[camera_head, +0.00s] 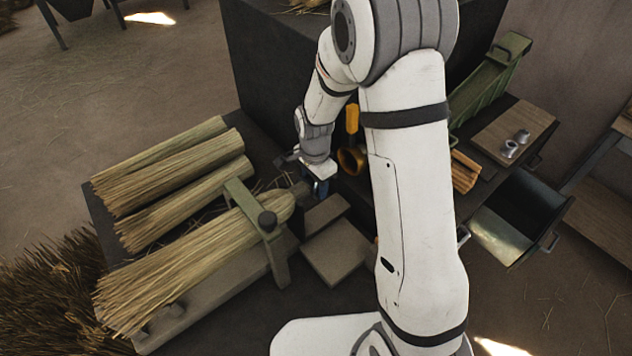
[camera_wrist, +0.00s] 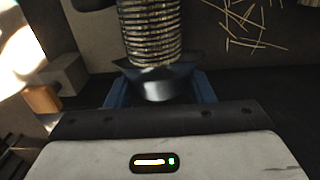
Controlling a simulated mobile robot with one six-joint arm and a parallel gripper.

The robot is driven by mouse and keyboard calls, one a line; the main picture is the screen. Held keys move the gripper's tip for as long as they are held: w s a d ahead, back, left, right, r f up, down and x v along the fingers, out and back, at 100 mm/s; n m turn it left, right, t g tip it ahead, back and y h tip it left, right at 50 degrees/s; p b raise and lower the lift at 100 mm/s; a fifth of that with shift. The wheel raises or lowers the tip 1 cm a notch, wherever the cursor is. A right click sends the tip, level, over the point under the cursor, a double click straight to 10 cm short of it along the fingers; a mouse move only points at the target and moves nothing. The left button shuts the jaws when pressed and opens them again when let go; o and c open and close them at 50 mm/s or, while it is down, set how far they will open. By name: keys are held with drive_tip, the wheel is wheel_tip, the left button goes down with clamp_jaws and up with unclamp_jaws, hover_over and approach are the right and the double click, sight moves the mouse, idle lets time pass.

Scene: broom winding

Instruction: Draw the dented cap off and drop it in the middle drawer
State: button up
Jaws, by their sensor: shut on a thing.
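A grey metal cap (camera_wrist: 157,90) sits between my blue fingers in the wrist view, at the end of a wire-wound broom neck (camera_wrist: 150,30). Its rim flares unevenly. My gripper (camera_head: 319,187) is shut on it; in the body view it is at the narrow end of the clamped broom (camera_head: 190,262). Cap and neck look touching or nearly so; I cannot tell whether the cap is still seated. An open metal drawer (camera_head: 515,222) juts out at the right, its visible inside empty. Which drawer of the stack it is, I cannot tell.
A green clamp (camera_head: 257,222) spans the broom. More straw bundles (camera_head: 175,170) lie behind it. Low blocks (camera_head: 338,252) are near my gripper. Two small grey metal pieces (camera_head: 510,148) rest on a wooden board (camera_head: 500,125) above the drawer.

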drive_tip(key=shift+w+d, duration=0.45)
drive_tip(key=shift+d, duration=0.25)
drive_tip(key=shift+w+d, duration=0.45)
drive_tip(key=shift+d, duration=0.25)
drive_tip(key=shift+w+d, duration=0.45)
drive_tip(key=shift+d, duration=0.25)
drive_tip(key=s+d+r+p, duration=0.2)
drive_tip(key=s+r+p, duration=0.2)
drive_tip(key=r, duration=0.6)
drive_tip(key=shift+d+p, duration=0.4)
drive_tip(key=shift+p, duration=0.35)
drive_tip(key=shift+s, duration=0.1)
